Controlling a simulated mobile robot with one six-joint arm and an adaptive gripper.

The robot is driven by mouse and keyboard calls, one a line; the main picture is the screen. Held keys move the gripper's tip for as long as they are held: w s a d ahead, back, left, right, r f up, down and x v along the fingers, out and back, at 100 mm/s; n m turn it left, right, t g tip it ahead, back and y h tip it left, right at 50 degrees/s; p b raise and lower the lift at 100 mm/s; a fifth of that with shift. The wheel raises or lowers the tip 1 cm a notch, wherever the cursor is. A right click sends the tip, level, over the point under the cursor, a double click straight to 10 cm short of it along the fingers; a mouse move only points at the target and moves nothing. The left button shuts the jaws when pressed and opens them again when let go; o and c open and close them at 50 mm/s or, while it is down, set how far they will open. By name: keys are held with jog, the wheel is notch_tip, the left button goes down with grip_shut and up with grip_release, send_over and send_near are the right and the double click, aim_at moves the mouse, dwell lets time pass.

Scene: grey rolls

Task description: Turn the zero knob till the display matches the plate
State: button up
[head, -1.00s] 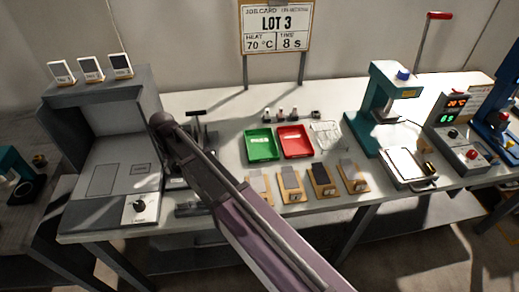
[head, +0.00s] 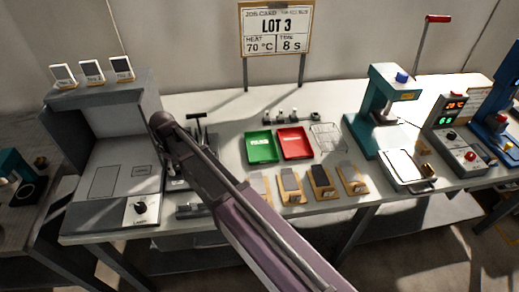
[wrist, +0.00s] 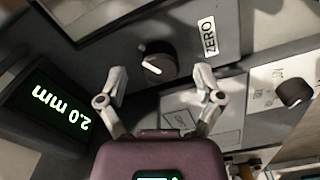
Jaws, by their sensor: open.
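In the wrist view the dark zero knob (wrist: 157,62) has a white pointer mark and sits beside a white label (wrist: 208,38) reading ZERO. My gripper (wrist: 161,76) is open, with one finger on each side in front of the knob. Nothing is held, and I cannot tell if either finger touches the knob. I cannot make out which plate the task means. In the head view my arm hides the gripper and the zero knob.
A second dark knob (wrist: 295,92) is at the right of the wrist view. In the head view, a green tray (head: 262,160) and a red tray (head: 295,156) lie behind several wooden-backed samples. A grey booth (head: 80,150) stands left, a teal press (head: 370,135) right.

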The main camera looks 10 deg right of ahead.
aim_at(177, 167)
jog(key=shift+r+p, duration=6)
jog(key=shift+r, duration=0.3)
jog(key=s+d+f+m+b, duration=0.2)
jog(key=d+m, duration=0.3)
jog(key=d, duration=0.9)
jog(key=s+d+f+m+b, duration=0.3)
jog(key=d+m, duration=0.2)
jog(key=d, duration=0.9)
jog(key=shift+s+d+f, duration=0.1)
jog(key=shift+d, duration=0.05)
jog(key=s+d+m, duration=0.4)
jog(key=d, duration=0.4)
jog(key=shift+s, duration=0.35)
